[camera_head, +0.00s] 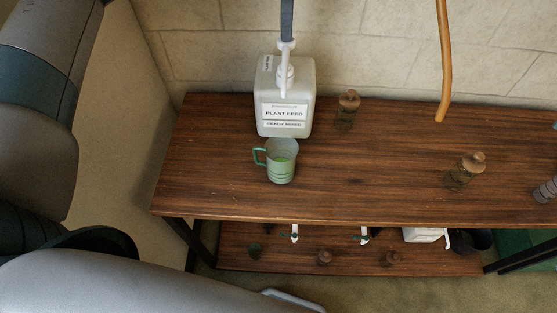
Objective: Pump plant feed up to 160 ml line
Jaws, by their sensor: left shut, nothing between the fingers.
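A white jug labelled PLANT FEED (284,98) stands upright on the wooden table, its white pump spout pointing toward the near side. A pale measuring cup (281,174) with a green handle stands just in front of the jug. Green liquid shows inside it, but I cannot read its level against any line. My left gripper (287,38) seems to be the narrow grey-blue shape reaching down from the top edge, its tip at the pump head. It is shut and empty; I cannot tell whether it touches the pump. My right gripper is out of view.
The table (225,185) is clear left of the cup. Corked bottles (347,112) stand to the right, another (465,172) further right. An orange-brown hanging piece (442,65) reaches down over the table's back. A lower shelf (340,258) holds small items. A wall is behind.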

